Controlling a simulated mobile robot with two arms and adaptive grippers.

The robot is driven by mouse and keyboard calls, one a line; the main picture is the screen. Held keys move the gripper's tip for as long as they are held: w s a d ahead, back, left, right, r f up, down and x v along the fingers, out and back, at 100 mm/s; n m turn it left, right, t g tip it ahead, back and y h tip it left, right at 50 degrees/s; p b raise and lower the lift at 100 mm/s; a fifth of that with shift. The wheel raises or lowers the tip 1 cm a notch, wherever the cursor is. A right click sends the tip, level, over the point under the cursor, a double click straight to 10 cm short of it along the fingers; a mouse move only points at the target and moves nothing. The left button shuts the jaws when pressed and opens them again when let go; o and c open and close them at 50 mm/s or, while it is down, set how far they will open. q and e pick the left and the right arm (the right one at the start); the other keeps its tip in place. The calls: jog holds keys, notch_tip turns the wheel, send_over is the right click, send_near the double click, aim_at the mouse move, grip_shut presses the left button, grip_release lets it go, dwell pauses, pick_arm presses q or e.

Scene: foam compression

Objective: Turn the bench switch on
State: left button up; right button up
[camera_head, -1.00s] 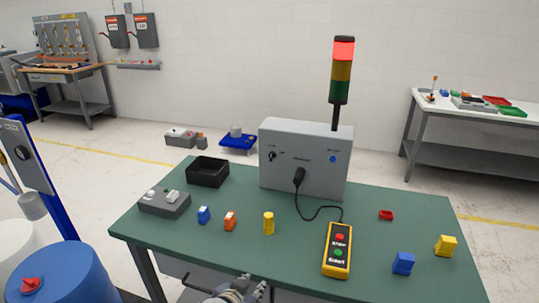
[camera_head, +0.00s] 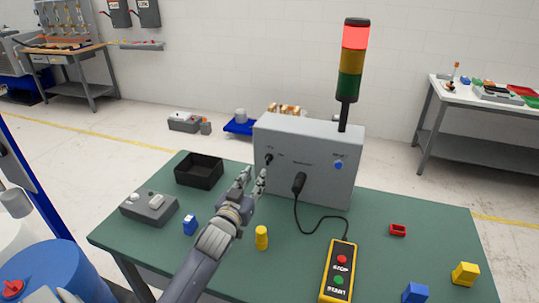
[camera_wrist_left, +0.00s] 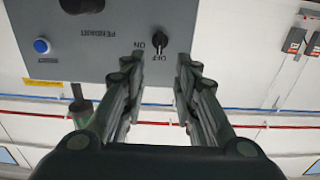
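The bench switch (camera_head: 268,158) is a small black knob on the front of the grey control box (camera_head: 325,180), near its left edge. In the left wrist view, upside down, the knob (camera_wrist_left: 160,40) has ON and OFF labels beside it. I cannot tell surely which way its pointer is set. My left gripper (camera_head: 253,174) is open and empty, in front of the box's left part. In the wrist view its fingertips (camera_wrist_left: 160,58) lie on either side of the knob in the picture; contact is not visible. My right gripper is not in view.
A stack light (camera_head: 353,60) behind the box shows red. A black plug and cable (camera_head: 299,183) run from the box to a yellow pendant (camera_head: 338,270).

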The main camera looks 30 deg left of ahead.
aim_at(267, 157)
pick_arm(q)
jog(key=x, duration=0.2)
jog(key=p+x, duration=0.1)
jog(key=x, duration=0.1)
jog(key=p+x, duration=0.1)
jog(key=x, duration=0.2)
jog(key=shift+w+r, duration=0.1)
jog(key=shift+r, duration=0.15)
jog(key=shift+x, duration=1.25)
jog(key=shift+f, duration=0.1)
jog(key=shift+c, duration=0.9)
grip_shut()
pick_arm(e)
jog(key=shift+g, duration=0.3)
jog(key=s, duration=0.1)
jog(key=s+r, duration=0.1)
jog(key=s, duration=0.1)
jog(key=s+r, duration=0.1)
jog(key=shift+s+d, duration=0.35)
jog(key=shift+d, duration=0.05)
